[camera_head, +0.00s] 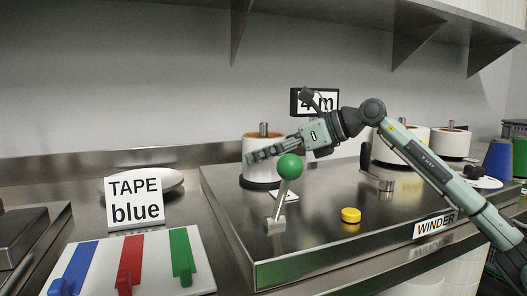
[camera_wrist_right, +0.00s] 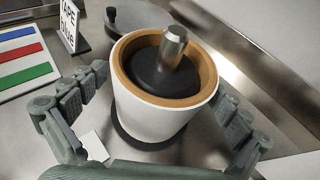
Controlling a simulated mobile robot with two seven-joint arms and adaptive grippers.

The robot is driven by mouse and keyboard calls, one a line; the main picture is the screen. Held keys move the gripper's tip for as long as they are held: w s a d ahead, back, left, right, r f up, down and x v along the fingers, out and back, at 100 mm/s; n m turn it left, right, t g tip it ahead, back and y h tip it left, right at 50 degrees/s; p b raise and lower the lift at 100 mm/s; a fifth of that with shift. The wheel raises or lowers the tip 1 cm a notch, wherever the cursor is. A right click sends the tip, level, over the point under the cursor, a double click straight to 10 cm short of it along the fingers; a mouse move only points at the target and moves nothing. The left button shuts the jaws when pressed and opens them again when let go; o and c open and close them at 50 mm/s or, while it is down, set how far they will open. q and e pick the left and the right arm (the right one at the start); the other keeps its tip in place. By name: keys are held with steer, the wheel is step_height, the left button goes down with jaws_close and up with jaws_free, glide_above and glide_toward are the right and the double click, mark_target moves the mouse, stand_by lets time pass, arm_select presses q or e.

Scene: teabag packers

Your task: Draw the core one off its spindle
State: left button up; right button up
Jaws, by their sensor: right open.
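A white core (camera_head: 258,172) with a tan inner rim stands upright around a metal spindle (camera_head: 263,129) at the back left of the steel winder top (camera_head: 320,250). In the right wrist view the core (camera_wrist_right: 150,118) sits around a black hub, and the spindle's silver tip (camera_wrist_right: 173,42) rises through it. My right gripper (camera_head: 262,153) is open at the core; in the right wrist view its fingers (camera_wrist_right: 162,88) stand on either side of it. A gap shows at the left finger; contact at the right one is unclear. My left gripper is out of view.
A green-balled lever (camera_head: 291,167) and a yellow button (camera_head: 350,214) stand in front of the core. More white rolls (camera_head: 450,143) stand at the right. A "TAPE blue" sign (camera_head: 135,203) and a board of coloured strips (camera_head: 150,245) lie left. Shelves (camera_head: 390,20) hang above.

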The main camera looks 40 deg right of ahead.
steer(key=c, duration=1.2)
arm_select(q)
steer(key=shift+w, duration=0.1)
arm_select(e)
steer(key=shift+r, duration=0.6)
step_height(320, 180, up, 9)
steer(key=p, duration=0.4)
steer(key=shift+f, duration=0.2)
steer(key=shift+r, duration=0.25)
steer(key=shift+r+p, duration=0.2)
steer(key=shift+p, duration=0.1)
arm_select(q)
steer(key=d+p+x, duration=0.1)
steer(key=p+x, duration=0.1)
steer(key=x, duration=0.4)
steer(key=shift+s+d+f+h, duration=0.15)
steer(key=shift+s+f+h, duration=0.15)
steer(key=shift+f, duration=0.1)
arm_select(e)
steer(key=shift+r, duration=1.05)
